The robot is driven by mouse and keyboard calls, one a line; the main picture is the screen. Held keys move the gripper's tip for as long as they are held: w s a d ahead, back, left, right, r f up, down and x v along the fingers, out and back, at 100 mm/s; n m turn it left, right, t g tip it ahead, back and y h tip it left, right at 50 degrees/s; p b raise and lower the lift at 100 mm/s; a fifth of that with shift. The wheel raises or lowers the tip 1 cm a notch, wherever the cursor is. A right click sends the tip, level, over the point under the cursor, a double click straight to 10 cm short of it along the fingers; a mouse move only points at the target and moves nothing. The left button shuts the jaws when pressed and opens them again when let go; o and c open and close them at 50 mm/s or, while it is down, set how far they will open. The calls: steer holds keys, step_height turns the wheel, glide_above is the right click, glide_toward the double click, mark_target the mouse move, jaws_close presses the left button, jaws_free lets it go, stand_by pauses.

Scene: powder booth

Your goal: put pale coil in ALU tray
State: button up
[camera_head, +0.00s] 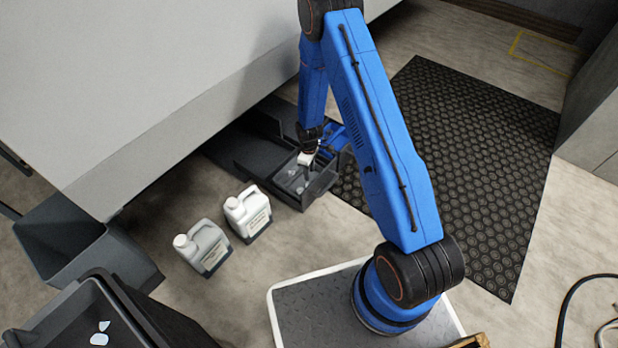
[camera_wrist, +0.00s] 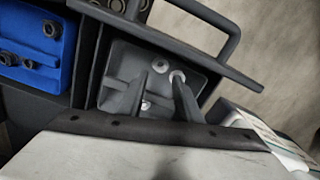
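My gripper (camera_wrist: 160,92) points down over a grey open tray (camera_wrist: 113,75) in the wrist view. Its two dark fingers stand apart, with nothing clearly held between them. I cannot tell which, if any, is the pale coil. In the head view the tray sits in a dark holder (camera_head: 318,188) under my arm's end. No ALU label is readable.
Two jugs, one white (camera_head: 248,212) and one grey (camera_head: 203,247), stand left of the holder. A dark bin (camera_head: 60,320) with pale scraps is at lower left. A large pale cabinet (camera_head: 150,90) rises behind. A black mat (camera_head: 470,150) lies at right.

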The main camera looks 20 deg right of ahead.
steer(key=s+d+r+m+t, duration=0.1)
steer(key=s+r, duration=0.2)
steer(key=r, duration=1)
steer(key=s+d+r+m, duration=0.1)
steer(key=s+r+m, duration=0.1)
steer(key=r, duration=1.2)
steer(key=s+d+r+m+t, duration=0.1)
steer(key=s+r, duration=0.2)
steer(key=r, duration=1)
steer(key=s+d+r+m+t, duration=0.1)
steer(key=s+r+m, duration=0.2)
steer(key=s+r, duration=1)
steer(key=s+r+m+t, duration=0.1)
steer(key=s+r, duration=0.1)
steer(key=s, duration=0.6)
steer(key=s+d+r+m, duration=0.1)
steer(key=s+r+m, duration=0.1)
steer(key=s, duration=0.7)
steer(key=shift+s+d+r+t, duration=0.2)
steer(key=shift+d+r+t, duration=0.15)
steer(key=shift+r, duration=0.2)
steer(key=shift+c, duration=0.4)
